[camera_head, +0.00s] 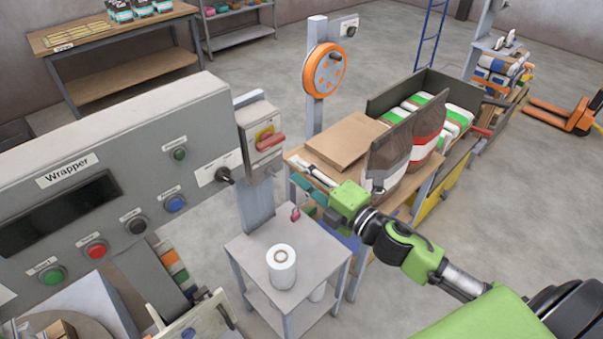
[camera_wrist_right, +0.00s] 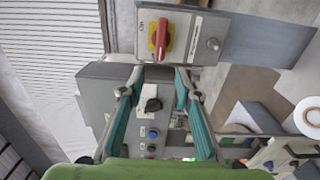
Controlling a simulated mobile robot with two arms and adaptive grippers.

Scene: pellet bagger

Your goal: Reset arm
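My right arm comes in from the right in the head view. Its green gripper (camera_head: 301,194) with teal fingers is beside the wrapper's control panel, over the gap between the small grey table and the wooden table. In the right wrist view the two teal fingers of this gripper (camera_wrist_right: 159,84) are spread apart with nothing between them. Behind them is the wrapper panel (camera_wrist_right: 100,85) with its black knob (camera_wrist_right: 152,105) and, higher up, the red rotary switch (camera_wrist_right: 162,38) on a yellow plate. The gripper looks apart from the panel. My left gripper is not in view.
The wrapper panel (camera_head: 110,140) fills the left of the head view. A small grey table (camera_head: 255,250) holds a white roll (camera_head: 282,268). Brown bags (camera_head: 388,158) stand on the wooden table near my right arm. An orange wheel (camera_head: 325,70) hangs on a post. Open floor lies at right.

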